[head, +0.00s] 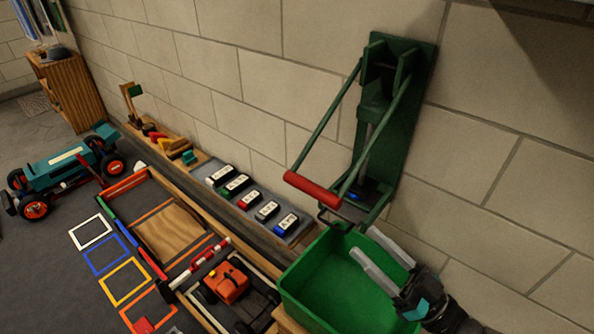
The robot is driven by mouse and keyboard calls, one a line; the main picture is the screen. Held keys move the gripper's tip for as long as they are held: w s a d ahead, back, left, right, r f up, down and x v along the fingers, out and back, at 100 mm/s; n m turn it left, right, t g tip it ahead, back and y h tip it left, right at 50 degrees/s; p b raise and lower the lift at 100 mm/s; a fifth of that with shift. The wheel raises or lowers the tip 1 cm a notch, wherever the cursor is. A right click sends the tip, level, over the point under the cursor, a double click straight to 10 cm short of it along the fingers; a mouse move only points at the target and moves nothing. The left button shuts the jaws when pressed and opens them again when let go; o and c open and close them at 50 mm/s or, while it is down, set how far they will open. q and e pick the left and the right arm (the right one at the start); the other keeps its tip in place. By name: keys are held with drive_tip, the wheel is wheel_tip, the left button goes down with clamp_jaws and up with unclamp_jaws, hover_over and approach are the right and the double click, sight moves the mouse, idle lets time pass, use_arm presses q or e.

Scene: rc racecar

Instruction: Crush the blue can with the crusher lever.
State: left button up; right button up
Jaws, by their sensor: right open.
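The green can crusher (402,110) is fixed upright to the block wall. Its lever has two green side bars and a red cross handle (312,191), which sticks out to the left, apart from my gripper. A small blue part, seemingly the blue can (356,195), shows low in the crusher, behind the lever bar; most of it is hidden. My right gripper (365,241) is at the lower right, below the handle, over the rim of a green bin. Its two pale fingers are apart with nothing seen between them. My left gripper is out of view.
The open green bin (312,291) stands under the crusher. A grey tray (300,236) left of it holds several labelled blocks. An orange toy vehicle (228,283), coloured square frames (123,281) and a teal racecar (62,168) lie further left. The space before the handle looks clear.

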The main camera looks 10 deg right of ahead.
sight(310, 189)
drive_tip(key=b+x, duration=0.1)
drive_tip(key=x, duration=1.2)
drive_tip(key=shift+w+a+r, duration=0.15)
drive_tip(key=shift+w+a, duration=0.1)
drive_tip(key=shift+w, duration=0.05)
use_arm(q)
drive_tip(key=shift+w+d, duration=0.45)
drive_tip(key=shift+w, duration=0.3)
use_arm(e)
drive_tip(key=shift+w+a+r, duration=0.2)
drive_tip(key=shift+w+a, duration=0.15)
drive_tip(key=shift+w, duration=0.1)
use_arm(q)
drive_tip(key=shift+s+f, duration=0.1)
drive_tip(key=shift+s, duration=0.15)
use_arm(e)
clamp_jaws()
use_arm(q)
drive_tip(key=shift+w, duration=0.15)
